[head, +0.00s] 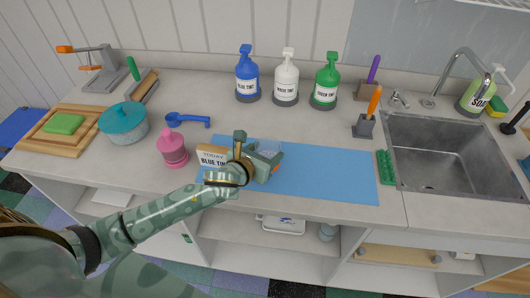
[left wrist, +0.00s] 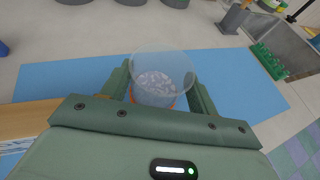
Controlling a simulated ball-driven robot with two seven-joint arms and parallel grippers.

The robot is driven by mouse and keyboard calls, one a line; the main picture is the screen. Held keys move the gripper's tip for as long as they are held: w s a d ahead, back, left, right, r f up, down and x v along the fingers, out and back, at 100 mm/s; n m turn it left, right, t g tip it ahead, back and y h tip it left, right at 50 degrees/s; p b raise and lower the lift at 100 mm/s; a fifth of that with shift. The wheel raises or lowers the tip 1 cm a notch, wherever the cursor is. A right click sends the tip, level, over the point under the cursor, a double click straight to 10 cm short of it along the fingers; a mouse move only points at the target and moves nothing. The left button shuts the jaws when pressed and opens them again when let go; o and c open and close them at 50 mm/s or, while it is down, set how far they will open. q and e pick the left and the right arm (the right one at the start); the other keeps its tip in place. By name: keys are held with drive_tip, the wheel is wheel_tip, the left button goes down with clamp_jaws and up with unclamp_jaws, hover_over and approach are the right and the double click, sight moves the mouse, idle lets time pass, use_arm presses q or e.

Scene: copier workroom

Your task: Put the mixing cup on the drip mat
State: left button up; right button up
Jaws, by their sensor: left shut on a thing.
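The mixing cup (left wrist: 162,72) is a clear, see-through cup with an orange band low down. My left gripper (left wrist: 160,95) is shut on it, with one finger on each side. In the head view the left gripper (head: 262,160) is over the left part of the blue drip mat (head: 325,173), and only a little of the cup shows there. The drip mat lies flat on the counter, and it spreads behind the cup in the left wrist view (left wrist: 75,80). I cannot tell whether the cup's base touches the mat. My right gripper is not in view.
A "TODAY BLUE TINT" sign (head: 212,157) stands just left of the gripper. Blue (head: 247,78), white (head: 286,82) and green (head: 326,85) tint bottles stand behind. A pink bottle (head: 172,149) is left, a sink (head: 455,150) right. The mat's right part is clear.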

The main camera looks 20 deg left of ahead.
use_arm(q)
drive_tip(key=o, duration=1)
drive_tip(key=shift+f, duration=0.1)
drive_tip(key=shift+s+r, duration=0.15)
drive_tip(key=shift+r, duration=0.1)
drive_tip(key=p+v, duration=0.2)
drive_tip(key=v, duration=0.9)
drive_tip(key=shift+s+r+p, duration=0.1)
drive_tip(key=shift+s+p, duration=0.25)
drive_tip(key=shift+p, duration=0.05)
drive_tip(key=shift+n, duration=0.3)
